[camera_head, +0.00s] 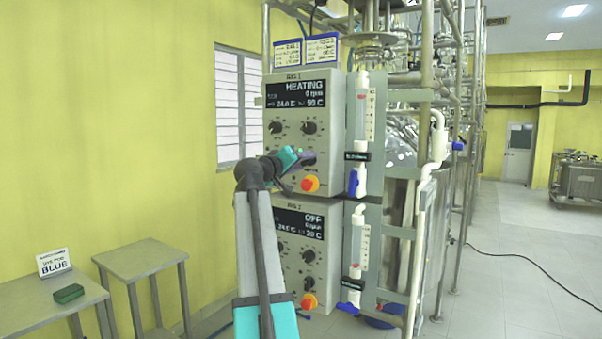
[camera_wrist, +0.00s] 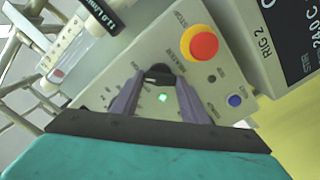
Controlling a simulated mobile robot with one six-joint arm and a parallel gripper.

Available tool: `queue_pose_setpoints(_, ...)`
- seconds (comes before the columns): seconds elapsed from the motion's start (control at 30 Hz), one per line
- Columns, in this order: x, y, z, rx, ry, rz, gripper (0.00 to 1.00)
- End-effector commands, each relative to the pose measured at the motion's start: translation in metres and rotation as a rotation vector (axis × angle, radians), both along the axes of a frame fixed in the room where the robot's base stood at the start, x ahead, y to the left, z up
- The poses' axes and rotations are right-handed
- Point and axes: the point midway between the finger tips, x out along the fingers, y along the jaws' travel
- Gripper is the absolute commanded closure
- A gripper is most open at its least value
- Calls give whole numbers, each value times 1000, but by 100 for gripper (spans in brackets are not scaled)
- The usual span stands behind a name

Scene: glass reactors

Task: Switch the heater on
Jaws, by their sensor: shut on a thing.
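The upper control box (camera_head: 335,135), marked RIG 1, has a display (camera_head: 300,93) that reads HEATING, 0 rpm, about 24 C and 50 C. My gripper (camera_head: 303,156) is at the lower part of its front panel. In the wrist view my gripper (camera_wrist: 158,80) has its two grey fingers on either side of a black knob (camera_wrist: 158,70) and is shut on it. A green light (camera_wrist: 163,97) glows on the panel beside the knob. The lettering by the knob is partly hidden and hard to read.
A red emergency button on yellow (camera_head: 310,184) sits just below the gripper; it also shows in the wrist view (camera_wrist: 203,44). A blue button (camera_wrist: 235,101) is nearby. The lower RIG 2 box (camera_head: 325,245) reads OFF. A flowmeter (camera_head: 361,130) stands at the right.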

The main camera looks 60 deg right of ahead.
Motion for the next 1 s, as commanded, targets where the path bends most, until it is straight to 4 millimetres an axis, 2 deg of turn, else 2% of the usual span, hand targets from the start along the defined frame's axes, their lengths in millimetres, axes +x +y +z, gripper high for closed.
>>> queue_pose_setpoints(0.4, 0, -1, 2, -9, -192, 1, 82)
queue_pose_setpoints(0.97, 0, -1, 4, -8, -226, 2, 82)
queue_pose_setpoints(1.0, 0, -1, 4, -8, -227, 2, 54)
